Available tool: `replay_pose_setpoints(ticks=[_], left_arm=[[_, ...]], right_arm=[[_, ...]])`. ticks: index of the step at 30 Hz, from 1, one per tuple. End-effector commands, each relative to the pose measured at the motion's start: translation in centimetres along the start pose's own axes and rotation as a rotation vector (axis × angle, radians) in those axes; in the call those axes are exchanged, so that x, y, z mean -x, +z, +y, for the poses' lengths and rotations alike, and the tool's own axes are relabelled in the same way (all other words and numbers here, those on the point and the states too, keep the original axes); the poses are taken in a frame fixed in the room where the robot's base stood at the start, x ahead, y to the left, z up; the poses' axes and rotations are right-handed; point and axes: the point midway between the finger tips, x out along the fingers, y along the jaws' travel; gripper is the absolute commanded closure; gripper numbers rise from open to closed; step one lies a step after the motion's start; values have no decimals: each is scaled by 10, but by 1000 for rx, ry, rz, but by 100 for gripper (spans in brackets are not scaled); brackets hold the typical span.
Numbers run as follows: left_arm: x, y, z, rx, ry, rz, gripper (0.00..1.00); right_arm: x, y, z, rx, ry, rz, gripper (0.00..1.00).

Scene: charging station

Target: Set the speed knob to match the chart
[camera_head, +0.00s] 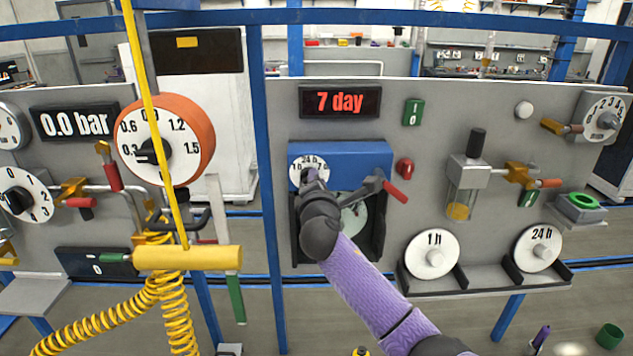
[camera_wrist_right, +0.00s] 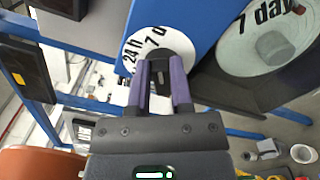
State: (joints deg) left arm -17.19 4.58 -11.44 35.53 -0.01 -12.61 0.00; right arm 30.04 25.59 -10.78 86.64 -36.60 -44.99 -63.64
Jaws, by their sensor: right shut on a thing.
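The speed knob's white dial (camera_head: 297,163), marked 1 h, 24 h and 7 d, sits at the left of the blue recorder panel (camera_head: 355,155). It also shows in the right wrist view (camera_wrist_right: 150,42). My right gripper (camera_head: 311,178) is at the dial's middle, its purple fingers (camera_wrist_right: 162,78) shut on the speed knob. The fingers hide the knob, so its pointed setting cannot be told. The chart (camera_head: 354,218) is in the recorder below, partly behind my wrist; in the wrist view the chart (camera_wrist_right: 262,38) reads "7 day". The display (camera_head: 340,102) reads "7 day" in red. My left gripper is not in view.
A lever with a red handle (camera_head: 396,192) juts out right of my wrist. Spare charts, 1 h (camera_head: 432,255) and 24 h (camera_head: 538,247), stand on a ledge at right. A yellow hose handle (camera_head: 187,257) hangs at left.

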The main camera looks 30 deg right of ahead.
Motion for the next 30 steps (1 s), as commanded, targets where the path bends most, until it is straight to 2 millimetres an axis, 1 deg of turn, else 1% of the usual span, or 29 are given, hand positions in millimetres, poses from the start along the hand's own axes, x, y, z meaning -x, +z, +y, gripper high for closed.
replay_pose_setpoints(ticks=[7,19,20,21,23,24,25,30], left_arm=[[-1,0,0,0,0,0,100],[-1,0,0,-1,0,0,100],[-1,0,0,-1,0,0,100],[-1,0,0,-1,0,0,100],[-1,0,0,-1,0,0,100],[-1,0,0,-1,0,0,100],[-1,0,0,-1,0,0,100],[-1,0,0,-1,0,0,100]], right_arm=[[0,-1,-2,-43,-2,2,100],[0,-1,-2,-49,-3,2,100],[0,-1,-2,-49,-3,2,72],[0,-1,-2,-49,-3,2,63],[0,-1,-2,-49,-3,2,50],[0,-1,-2,-49,-2,1,42],[0,-1,-2,-49,-2,1,38],[0,0,-1,-49,-1,1,38]])
